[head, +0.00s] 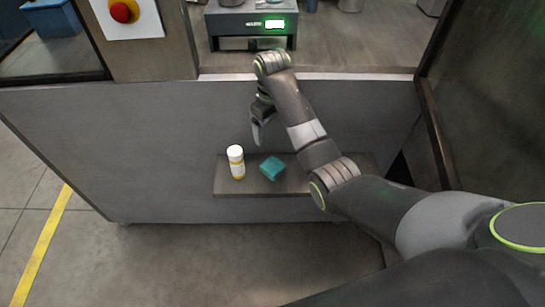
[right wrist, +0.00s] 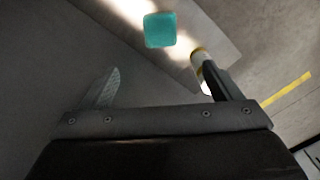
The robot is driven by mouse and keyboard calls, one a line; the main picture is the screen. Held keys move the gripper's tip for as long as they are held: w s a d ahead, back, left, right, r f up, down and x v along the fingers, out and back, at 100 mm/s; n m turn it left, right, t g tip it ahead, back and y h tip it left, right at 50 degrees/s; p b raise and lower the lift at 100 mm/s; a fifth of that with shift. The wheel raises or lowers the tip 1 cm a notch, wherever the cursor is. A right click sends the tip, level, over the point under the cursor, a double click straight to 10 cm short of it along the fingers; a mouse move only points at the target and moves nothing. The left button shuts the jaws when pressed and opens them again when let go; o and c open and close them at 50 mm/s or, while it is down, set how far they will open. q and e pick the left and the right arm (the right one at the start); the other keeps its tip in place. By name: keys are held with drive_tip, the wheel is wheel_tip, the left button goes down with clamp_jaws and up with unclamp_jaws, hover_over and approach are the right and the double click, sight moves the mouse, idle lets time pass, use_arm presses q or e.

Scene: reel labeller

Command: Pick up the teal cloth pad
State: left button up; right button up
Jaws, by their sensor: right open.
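The teal cloth pad (head: 272,168) lies on a narrow grey shelf (head: 225,188) on the front of the counter, right of a white bottle. It also shows in the right wrist view (right wrist: 160,30), beyond the fingertips and between their lines. My right gripper (head: 257,128) hangs above the shelf, up and left of the pad and apart from it. In the right wrist view its two fingers (right wrist: 152,80) are spread with nothing between them. My left gripper is not in view.
The white bottle with a yellow label (head: 236,162) stands on the shelf close left of the pad; it shows partly behind a finger in the right wrist view. A labeller with a green display (head: 252,24) and a red button (head: 122,12) sit above.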

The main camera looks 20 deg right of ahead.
wheel_tip(320, 180, down, 3)
drive_tip(key=b, duration=0.2)
hover_over(272, 164)
wheel_tip(272, 164, down, 8)
drive_tip(key=shift+f, duration=0.9)
wheel_tip(272, 164, down, 4)
drive_tip(key=shift+w+f+b, duration=0.1)
drive_tip(key=shift+f+b, duration=0.1)
drive_tip(key=shift+b, duration=0.15)
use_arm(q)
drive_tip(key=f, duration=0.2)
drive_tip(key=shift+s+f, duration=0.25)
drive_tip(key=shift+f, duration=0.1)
use_arm(e)
drive_tip(key=c, duration=1.1)
drive_tip(key=shift+o, duration=0.2)
drive_tip(key=shift+r, duration=0.1)
